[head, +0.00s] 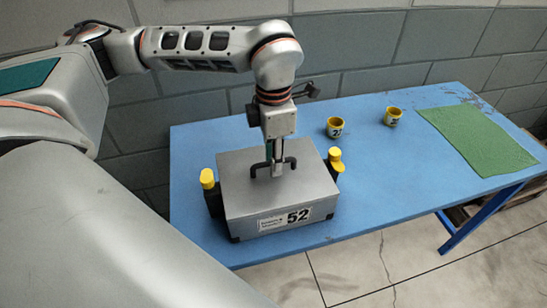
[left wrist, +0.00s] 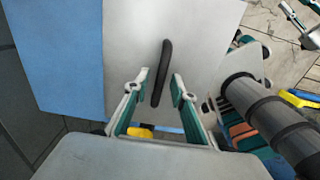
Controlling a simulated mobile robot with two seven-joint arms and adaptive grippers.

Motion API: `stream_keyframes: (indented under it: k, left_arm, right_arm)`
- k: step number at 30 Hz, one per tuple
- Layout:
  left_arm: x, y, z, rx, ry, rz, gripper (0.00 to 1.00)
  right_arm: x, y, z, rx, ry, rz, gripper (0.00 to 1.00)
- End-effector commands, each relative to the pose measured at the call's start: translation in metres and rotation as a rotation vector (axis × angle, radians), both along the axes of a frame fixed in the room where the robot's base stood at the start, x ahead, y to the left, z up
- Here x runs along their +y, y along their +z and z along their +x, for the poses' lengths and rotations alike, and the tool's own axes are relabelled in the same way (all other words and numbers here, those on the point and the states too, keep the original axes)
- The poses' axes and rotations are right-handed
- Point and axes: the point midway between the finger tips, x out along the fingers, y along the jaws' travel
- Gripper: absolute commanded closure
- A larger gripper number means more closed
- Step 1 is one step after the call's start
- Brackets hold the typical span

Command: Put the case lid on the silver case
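The silver case (head: 273,214) stands on the blue table in the head view, with a label reading 52 on its front. Its flat grey top, which looks like the case lid (head: 240,167), has a black handle (head: 256,172); the handle also shows in the left wrist view (left wrist: 161,75). I see no clear gap between lid and case. My left gripper (head: 276,172) points down at the handle. In the left wrist view its fingers (left wrist: 156,88) stand apart on either side of the handle, with gaps showing. Teal and grey parts at the upper right there may be my right gripper.
Black fittings with yellow tops stand at the case's left (head: 207,179) and right (head: 335,157) sides. A green mat (head: 477,138) lies at the table's right end. The blue table (head: 395,165) is clear between.

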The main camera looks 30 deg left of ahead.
Motion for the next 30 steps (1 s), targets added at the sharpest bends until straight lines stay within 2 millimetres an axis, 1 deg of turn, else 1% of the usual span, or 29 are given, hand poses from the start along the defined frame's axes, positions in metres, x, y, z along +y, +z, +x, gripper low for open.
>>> stream_keyframes:
  k: [3,5,12,15,18,21,24,30]
  left_arm:
    - [0.000,0.015,0.001,-0.003,0.001,-0.001,0.75]
    - [0.000,0.024,0.002,-0.006,0.001,0.000,0.75]
    - [0.000,0.076,0.001,-0.006,0.000,0.000,0.75]
    - [0.000,0.095,0.001,-0.005,0.000,0.000,0.75]
    - [0.000,0.111,0.001,-0.005,0.001,0.000,0.75]
    - [0.000,0.122,0.001,-0.002,0.000,-0.001,0.75]
    - [0.000,0.128,0.000,-0.002,-0.001,-0.001,0.75]
    - [0.000,0.130,0.000,-0.001,-0.001,-0.001,0.75]
  right_arm:
    - [0.000,0.012,0.001,-0.004,0.000,0.000,0.74]
    - [0.000,0.010,0.002,-0.005,0.000,0.001,0.74]
    - [0.000,0.010,0.002,-0.006,0.000,0.001,0.74]
    - [0.000,0.011,0.002,-0.006,0.000,0.001,0.74]
    - [0.000,0.011,0.002,-0.005,0.000,0.001,0.74]
    - [0.000,0.011,0.001,-0.004,0.000,0.001,0.74]
    - [0.000,0.010,0.001,-0.004,0.000,0.001,0.74]
    - [0.000,0.010,0.001,-0.003,0.000,0.000,0.74]
